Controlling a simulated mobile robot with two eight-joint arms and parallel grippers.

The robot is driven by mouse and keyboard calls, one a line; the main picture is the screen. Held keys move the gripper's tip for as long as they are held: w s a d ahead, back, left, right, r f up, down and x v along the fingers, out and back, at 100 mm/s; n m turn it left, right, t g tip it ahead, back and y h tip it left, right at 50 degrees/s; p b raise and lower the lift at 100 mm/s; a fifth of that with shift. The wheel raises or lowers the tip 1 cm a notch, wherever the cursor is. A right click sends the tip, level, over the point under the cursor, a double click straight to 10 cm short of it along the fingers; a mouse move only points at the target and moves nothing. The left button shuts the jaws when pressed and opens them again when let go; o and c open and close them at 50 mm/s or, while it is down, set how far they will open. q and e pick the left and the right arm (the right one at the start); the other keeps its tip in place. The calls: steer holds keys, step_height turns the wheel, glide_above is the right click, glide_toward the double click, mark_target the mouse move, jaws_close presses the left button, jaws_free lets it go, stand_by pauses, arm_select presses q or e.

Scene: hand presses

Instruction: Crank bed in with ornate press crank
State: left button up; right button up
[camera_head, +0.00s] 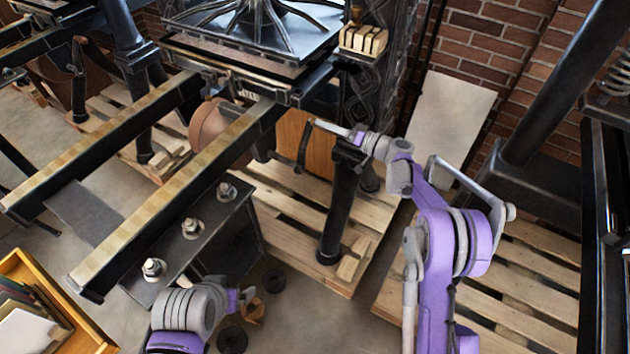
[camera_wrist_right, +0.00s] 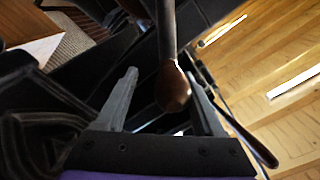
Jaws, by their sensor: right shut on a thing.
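The ornate press (camera_head: 250,45) stands at the top centre of the head view, with its dark bed (camera_head: 230,82) between the uprights. Two long rails (camera_head: 165,205) reach from it toward the lower left. The crank (camera_head: 303,152) hangs as a dark curved arm at the press's near right side. My right gripper (camera_head: 335,130) is at the crank. In the right wrist view, the crank's brown rounded handle (camera_wrist_right: 173,88) lies between the two grey fingers of my right gripper (camera_wrist_right: 168,105). My left gripper (camera_head: 248,298) is low in the head view, away from the press; its fingers are unclear.
A black post (camera_head: 340,205) stands on the wooden pallet (camera_head: 285,205) close to my right arm. A dark bench with bolts (camera_head: 193,228) stands beside the near rail. A wooden drawer (camera_head: 85,325) is at the lower left. A brick wall and a leaning pale board (camera_head: 450,118) are behind.

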steer(key=shift+o, duration=1.1)
steer(key=shift+w+d+f, duration=0.2)
steer(key=shift+w, duration=0.05)
steer(key=o, duration=0.4)
steer(key=shift+o, duration=0.2)
steer(key=shift+s+a+r, duration=0.1)
steer(key=shift+s+a, duration=0.05)
steer(key=b+v, duration=0.1)
steer(key=v, duration=0.7)
steer(key=shift+a, duration=0.1)
